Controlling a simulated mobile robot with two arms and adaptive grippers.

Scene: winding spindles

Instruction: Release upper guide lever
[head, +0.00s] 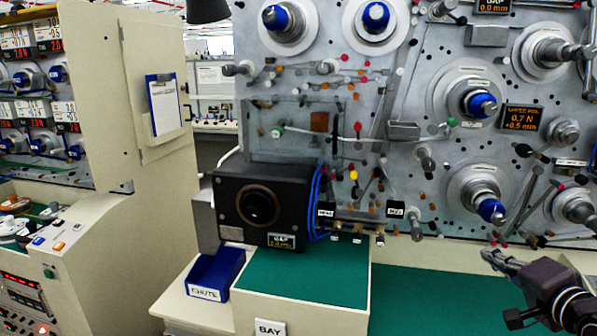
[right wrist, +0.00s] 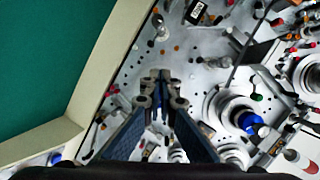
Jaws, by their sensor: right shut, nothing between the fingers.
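The grey winding panel (head: 300,95) carries spindles, rollers and several lever arms. A long pale lever (head: 345,135) with green ends crosses its middle; I cannot tell for certain which lever is the upper guide lever. My right gripper (head: 488,255) is at the lower right in the head view, below a blue-tipped spindle (head: 490,209) and apart from the pale lever. In the right wrist view its fingers (right wrist: 163,88) are together and empty, pointing at the panel. My left gripper is not in view.
A black boxed unit (head: 262,203) stands on the green-topped bench (head: 310,278), with a blue chute bin (head: 215,272) at its left. A display (head: 522,119) sits beside the upper-right spindle (head: 480,103). The green surface (head: 430,300) below the panel is clear.

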